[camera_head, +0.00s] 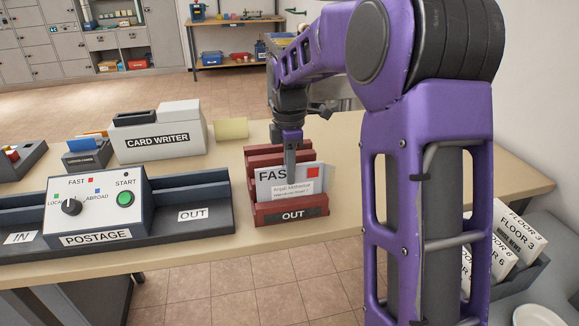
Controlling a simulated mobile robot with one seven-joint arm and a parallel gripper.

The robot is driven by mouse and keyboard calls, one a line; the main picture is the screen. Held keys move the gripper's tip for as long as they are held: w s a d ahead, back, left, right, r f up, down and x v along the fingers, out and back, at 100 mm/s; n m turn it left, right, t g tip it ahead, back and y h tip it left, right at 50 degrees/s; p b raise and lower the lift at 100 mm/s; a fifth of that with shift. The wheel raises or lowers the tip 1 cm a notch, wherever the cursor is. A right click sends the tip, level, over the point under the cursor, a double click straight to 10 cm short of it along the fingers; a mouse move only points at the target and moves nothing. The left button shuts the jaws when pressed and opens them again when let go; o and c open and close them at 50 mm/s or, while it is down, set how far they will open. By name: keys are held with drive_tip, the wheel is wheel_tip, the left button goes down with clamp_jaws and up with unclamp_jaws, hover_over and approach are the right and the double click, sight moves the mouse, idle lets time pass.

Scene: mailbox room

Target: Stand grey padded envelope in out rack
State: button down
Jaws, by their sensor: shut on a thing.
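The grey padded envelope (270,185) stands upright in the red out rack (257,217), in the slot behind the front wall labelled OUT. It shows the print FAS, cut off by my gripper, a red square stamp and an address label. My gripper (291,178) reaches down from above and is shut on the envelope near its middle. A finger covers part of the envelope's front. The envelope's lower edge is hidden behind the rack's front wall, so I cannot tell whether it touches the rack floor.
The postage machine (96,205) stands left of the rack, with a card writer (158,135) behind it and a yellow pad (231,129) nearby. Floor-labelled mail (517,240) stands in a bin at the right. The tabletop (340,150) behind the rack is partly clear.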

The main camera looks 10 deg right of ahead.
drive_tip(key=shift+s+f, duration=0.2)
drive_tip(key=shift+f, duration=0.75)
drive_tip(key=c, duration=0.8)
unclamp_jaws()
drive_tip(key=shift+b, duration=0.3)
drive_tip(key=r+p, duration=0.1)
drive_tip(key=p, duration=0.1)
drive_tip(key=r+p, duration=0.1)
drive_tip(key=shift+w+r, duration=0.25)
drive_tip(key=shift+r, duration=0.1)
wheel_tip(320, 180, up, 5)
drive_tip(key=p, duration=0.4)
drive_tip(key=shift+f, duration=0.2)
